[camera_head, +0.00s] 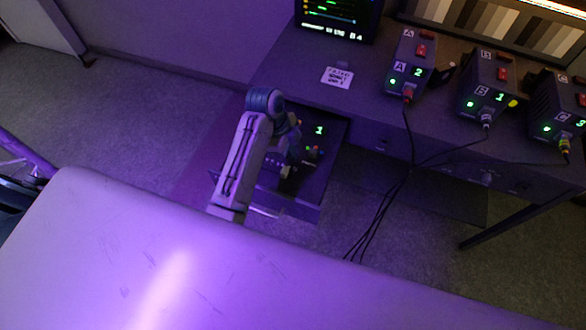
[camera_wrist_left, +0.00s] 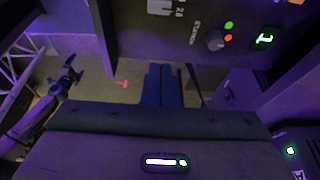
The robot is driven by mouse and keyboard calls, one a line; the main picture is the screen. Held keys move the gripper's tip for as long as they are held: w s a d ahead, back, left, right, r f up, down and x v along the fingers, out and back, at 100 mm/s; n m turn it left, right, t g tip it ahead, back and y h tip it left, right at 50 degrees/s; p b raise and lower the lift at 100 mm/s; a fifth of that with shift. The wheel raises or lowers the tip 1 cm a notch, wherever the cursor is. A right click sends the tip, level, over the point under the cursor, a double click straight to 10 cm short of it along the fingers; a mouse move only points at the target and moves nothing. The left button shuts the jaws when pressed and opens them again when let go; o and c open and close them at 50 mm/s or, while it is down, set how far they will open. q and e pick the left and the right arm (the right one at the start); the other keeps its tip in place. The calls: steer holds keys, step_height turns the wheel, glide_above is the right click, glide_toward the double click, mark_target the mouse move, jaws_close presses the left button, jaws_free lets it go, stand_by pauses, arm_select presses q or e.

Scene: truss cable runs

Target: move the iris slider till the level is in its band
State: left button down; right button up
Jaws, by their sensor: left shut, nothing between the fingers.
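A dark control panel (camera_head: 300,190) sits low beside the desk, with a lit green "1" and coloured buttons. In the left wrist view this panel (camera_wrist_left: 215,20) fills the top, with a round knob marked STANDBY. A pale slider-like piece (camera_wrist_left: 160,6) beside the figure 2.8 is cut by the top edge; I cannot confirm it is the iris slider. My left gripper (camera_head: 287,168) is over the panel. In its wrist view its two fingers (camera_wrist_left: 161,70) are together and empty, apparently short of the panel face. A gripper-shaped end (camera_wrist_left: 72,72), probably my right one, shows at left, its jaws unclear.
A monitor (camera_head: 338,14) with coloured level bars stands at the back, cut by the top edge; its band is too small to read. Boxes A (camera_head: 410,62), B (camera_head: 487,85) and C (camera_head: 560,108) stand on the desk. Black cables (camera_head: 408,165) hang in front. A card (camera_head: 337,77) lies nearby.

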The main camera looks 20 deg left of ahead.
mark_target(285, 172)
arm_select(q)
steer(key=x, duration=0.3)
steer(key=p+x, duration=0.1)
steer(key=x, duration=0.2)
steer(key=p+x, duration=0.1)
steer(key=x, duration=0.2)
steer(key=shift+s+d, duration=0.25)
steer(key=shift+s, duration=0.15)
steer(key=a+p, duration=0.2)
steer(key=a, duration=0.1)
steer(key=shift+w+f, duration=0.1)
steer(key=shift+f, duration=0.2)
steer(key=shift+a+f, duration=0.15)
steer(key=shift+a, duration=0.3)
